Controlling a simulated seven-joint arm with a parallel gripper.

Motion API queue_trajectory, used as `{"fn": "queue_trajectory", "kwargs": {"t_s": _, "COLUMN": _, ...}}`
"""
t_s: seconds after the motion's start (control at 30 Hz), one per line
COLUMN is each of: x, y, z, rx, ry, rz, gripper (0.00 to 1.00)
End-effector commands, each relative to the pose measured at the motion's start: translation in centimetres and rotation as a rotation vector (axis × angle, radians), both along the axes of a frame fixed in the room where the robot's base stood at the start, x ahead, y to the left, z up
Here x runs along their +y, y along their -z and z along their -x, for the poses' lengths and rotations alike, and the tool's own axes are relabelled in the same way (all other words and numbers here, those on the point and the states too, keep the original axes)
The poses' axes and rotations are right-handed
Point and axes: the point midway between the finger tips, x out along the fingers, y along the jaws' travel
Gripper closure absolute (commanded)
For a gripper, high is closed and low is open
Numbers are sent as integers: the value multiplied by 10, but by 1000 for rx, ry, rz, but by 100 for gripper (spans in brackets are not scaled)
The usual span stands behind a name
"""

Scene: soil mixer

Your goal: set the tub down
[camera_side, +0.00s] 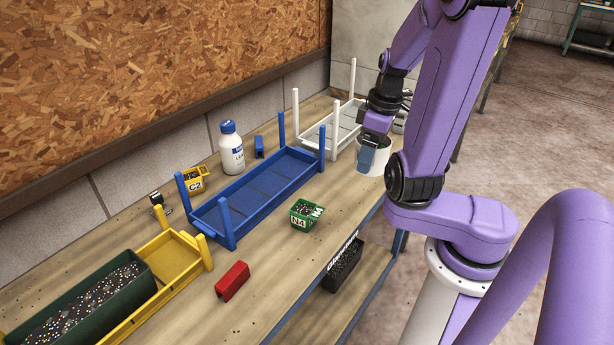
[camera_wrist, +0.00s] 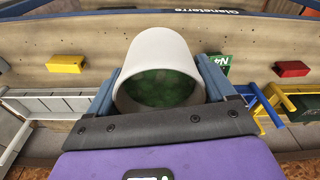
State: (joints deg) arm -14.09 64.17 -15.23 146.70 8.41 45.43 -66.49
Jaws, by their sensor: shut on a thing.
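The tub is a white, round-rimmed container; it shows in the side view (camera_side: 376,163) and the wrist view (camera_wrist: 160,40). My gripper (camera_side: 368,152) is shut on the tub, with a blue finger on each side of its wall in the wrist view (camera_wrist: 163,82). The wrist view looks into the tub's mouth, where something dark green shows dimly. In the side view the tub is beside the white rack (camera_side: 345,135), near the front edge of the bench (camera_side: 265,265). I cannot tell whether its base touches the bench.
A blue rack (camera_side: 255,187) stands mid-bench, with a green N4 pot (camera_side: 306,214) in front. A red block (camera_side: 232,281), yellow rack (camera_side: 185,262), dark green planter (camera_side: 80,305), white bottle (camera_side: 231,150) and yellow C2 pot (camera_side: 194,181) stand farther left. Bare bench lies right of the N4 pot.

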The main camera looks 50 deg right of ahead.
Motion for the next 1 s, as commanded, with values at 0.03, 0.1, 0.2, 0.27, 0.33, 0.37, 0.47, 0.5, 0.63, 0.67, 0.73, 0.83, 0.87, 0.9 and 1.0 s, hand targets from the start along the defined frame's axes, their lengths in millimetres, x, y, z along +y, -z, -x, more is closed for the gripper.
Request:
{"fn": "queue_trajectory", "kwargs": {"t_s": 0.03, "x": -2, "y": 2, "z": -4, "rx": 1, "ry": -2, "rz": -1, "gripper": 54}}
{"fn": "queue_trajectory", "kwargs": {"t_s": 0.1, "x": -3, "y": 5, "z": -10, "rx": 1, "ry": -2, "rz": -1, "gripper": 54}}
{"fn": "queue_trajectory", "kwargs": {"t_s": 0.2, "x": -7, "y": 9, "z": -19, "rx": 1, "ry": -1, "rz": -1, "gripper": 54}}
{"fn": "queue_trajectory", "kwargs": {"t_s": 0.27, "x": -9, "y": 11, "z": -24, "rx": 1, "ry": -2, "rz": -1, "gripper": 54}}
{"fn": "queue_trajectory", "kwargs": {"t_s": 0.33, "x": -10, "y": 14, "z": -30, "rx": 1, "ry": -2, "rz": -1, "gripper": 54}}
{"fn": "queue_trajectory", "kwargs": {"t_s": 0.37, "x": -11, "y": 15, "z": -32, "rx": 1, "ry": -2, "rz": -1, "gripper": 54}}
{"fn": "queue_trajectory", "kwargs": {"t_s": 0.47, "x": -15, "y": 21, "z": -44, "rx": 2, "ry": -1, "rz": -1, "gripper": 54}}
{"fn": "queue_trajectory", "kwargs": {"t_s": 0.5, "x": -17, "y": 23, "z": -48, "rx": 2, "ry": -1, "rz": -1, "gripper": 54}}
{"fn": "queue_trajectory", "kwargs": {"t_s": 0.63, "x": -23, "y": 31, "z": -65, "rx": 2, "ry": 0, "rz": -1, "gripper": 54}}
{"fn": "queue_trajectory", "kwargs": {"t_s": 0.67, "x": -24, "y": 33, "z": -69, "rx": 2, "ry": 0, "rz": -2, "gripper": 54}}
{"fn": "queue_trajectory", "kwargs": {"t_s": 0.73, "x": -26, "y": 39, "z": -78, "rx": 2, "ry": -1, "rz": -1, "gripper": 54}}
{"fn": "queue_trajectory", "kwargs": {"t_s": 0.83, "x": -29, "y": 51, "z": -86, "rx": 4, "ry": 1, "rz": -2, "gripper": 54}}
{"fn": "queue_trajectory", "kwargs": {"t_s": 0.87, "x": -30, "y": 54, "z": -89, "rx": 4, "ry": 1, "rz": -2, "gripper": 54}}
{"fn": "queue_trajectory", "kwargs": {"t_s": 0.9, "x": -32, "y": 59, "z": -92, "rx": 4, "ry": 1, "rz": -2, "gripper": 54}}
{"fn": "queue_trajectory", "kwargs": {"t_s": 1.0, "x": -35, "y": 70, "z": -102, "rx": 3, "ry": 1, "rz": -2, "gripper": 54}}
